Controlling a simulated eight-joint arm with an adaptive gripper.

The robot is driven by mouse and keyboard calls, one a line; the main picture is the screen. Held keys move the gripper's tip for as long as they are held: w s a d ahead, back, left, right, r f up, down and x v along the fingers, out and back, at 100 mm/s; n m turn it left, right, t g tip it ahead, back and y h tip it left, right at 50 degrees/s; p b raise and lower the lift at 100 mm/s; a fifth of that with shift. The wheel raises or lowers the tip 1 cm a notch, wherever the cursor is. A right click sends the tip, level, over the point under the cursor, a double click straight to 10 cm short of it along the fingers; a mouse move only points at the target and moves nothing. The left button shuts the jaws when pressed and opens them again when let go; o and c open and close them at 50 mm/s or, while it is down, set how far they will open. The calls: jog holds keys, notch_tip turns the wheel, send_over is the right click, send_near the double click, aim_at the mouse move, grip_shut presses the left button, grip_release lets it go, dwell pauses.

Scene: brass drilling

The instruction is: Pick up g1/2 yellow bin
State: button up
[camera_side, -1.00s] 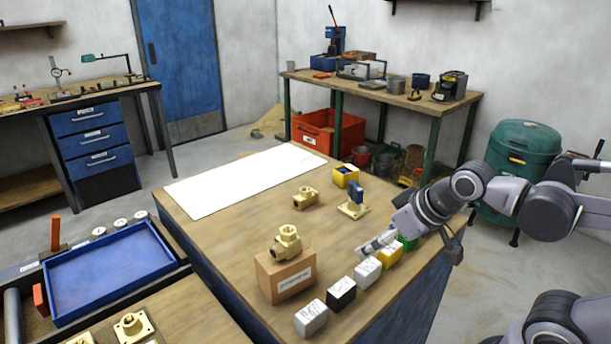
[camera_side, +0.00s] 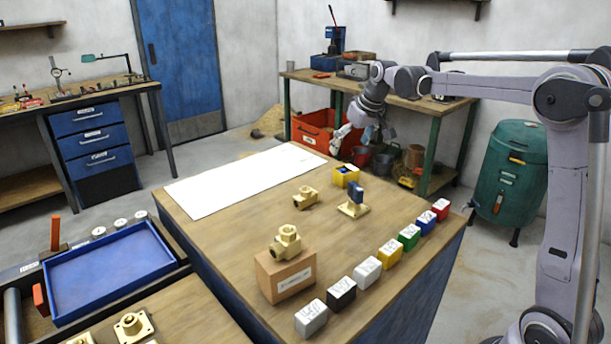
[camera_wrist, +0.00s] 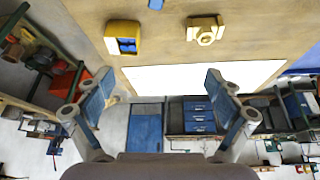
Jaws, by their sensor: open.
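A small open yellow bin (camera_side: 345,176) with blue inside stands near the back edge of the wooden table. In the wrist view the yellow bin (camera_wrist: 124,37) shows at the upper left, beyond the fingers and not between them. My gripper (camera_side: 364,139) is open, with nothing between its fingers, raised behind and above the table's back edge. In the wrist view my gripper (camera_wrist: 159,88) has its two blue-padded fingers spread wide. A yellow block (camera_side: 390,252) sits in the row of marked blocks at the table's right edge. Their markings are too small to read.
A brass fitting (camera_side: 305,197) and a blue-handled brass valve (camera_side: 354,202) stand close to the yellow bin. A white sheet (camera_side: 245,180) covers the back left. The table's middle is clear.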

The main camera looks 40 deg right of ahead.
jog(key=w+d+f, duration=0.4)
jog(key=w+d, duration=0.1)
jog(key=d, duration=0.4)
send_near(346, 169)
notch_tip(346, 169, down, 2)
jog(key=a, duration=0.2)
jog(key=shift+m, duration=0.3)
jog(key=shift+x, duration=2.85)
jog(key=shift+s+a, duration=0.1)
jog(key=shift+s, duration=0.1)
jog(key=c, duration=1.3)
